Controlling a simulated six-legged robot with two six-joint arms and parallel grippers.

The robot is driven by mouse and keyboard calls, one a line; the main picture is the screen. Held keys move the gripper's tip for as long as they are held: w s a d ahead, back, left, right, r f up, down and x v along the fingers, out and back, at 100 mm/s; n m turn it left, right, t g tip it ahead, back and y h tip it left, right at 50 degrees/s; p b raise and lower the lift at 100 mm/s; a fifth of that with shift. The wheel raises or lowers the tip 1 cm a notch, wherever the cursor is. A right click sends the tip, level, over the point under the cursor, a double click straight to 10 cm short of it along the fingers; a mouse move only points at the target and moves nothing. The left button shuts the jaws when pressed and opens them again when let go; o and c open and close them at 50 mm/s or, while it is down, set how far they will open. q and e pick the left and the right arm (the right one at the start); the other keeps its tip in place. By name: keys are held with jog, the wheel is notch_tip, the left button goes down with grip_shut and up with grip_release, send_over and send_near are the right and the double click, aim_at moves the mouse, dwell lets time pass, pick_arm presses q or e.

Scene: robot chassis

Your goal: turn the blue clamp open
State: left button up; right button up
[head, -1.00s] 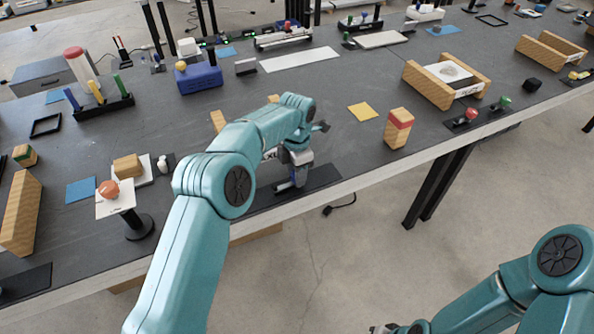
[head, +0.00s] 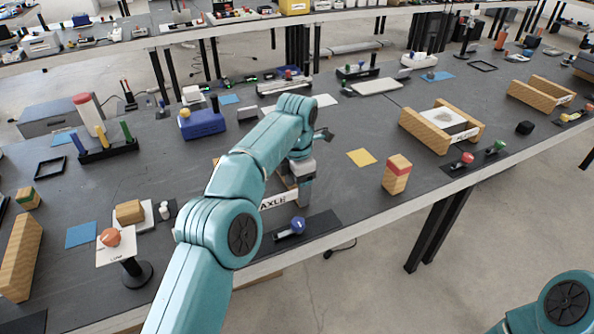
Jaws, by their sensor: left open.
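My left arm hides part of the area to the left of the clamp. Of my right arm only a link shows at the lower right; its gripper is out of view.
A white AXLE label (head: 279,200) stands behind the plate, partly behind my arm. To the right are a yellow square (head: 361,157) and a wooden block with a red band (head: 397,173). The plate's right end is clear.

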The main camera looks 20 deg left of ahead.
pick_arm(q)
notch_tip(320, 180, up, 4)
jog(key=shift+f+p, duration=0.1)
jog(key=shift+p, duration=0.65)
jog(key=shift+s, duration=0.1)
